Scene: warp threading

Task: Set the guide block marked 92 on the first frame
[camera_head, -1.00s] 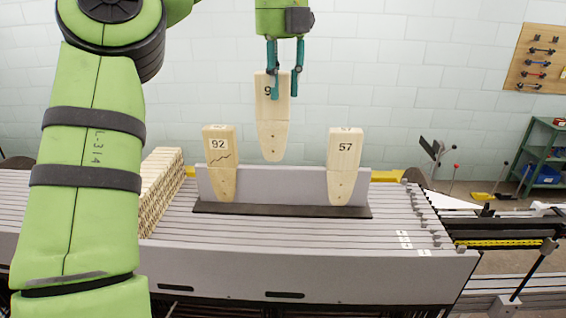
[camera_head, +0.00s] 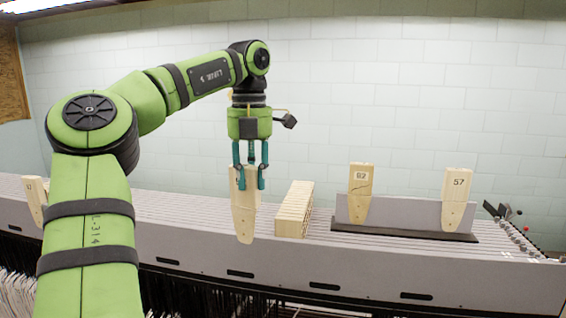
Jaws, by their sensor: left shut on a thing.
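My left gripper (camera_head: 249,182) is shut on a pale wooden guide block (camera_head: 244,217) that tapers downward. It holds the block upright, in front of the long grey frames (camera_head: 190,215). The fingers hide most of the block's label, so I cannot read its number now. A second block (camera_head: 361,200), whose label looks like 92, with a wavy dark line below it, stands at the left of the grey holder (camera_head: 408,212). A block marked 57 (camera_head: 456,205) stands at its right. My right gripper is not in view.
A row of pale wooden pieces (camera_head: 294,208) stands between the held block and the holder. Another labelled block (camera_head: 36,198) stands at the far left, partly behind my arm. Metal levers (camera_head: 505,215) are at the right end.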

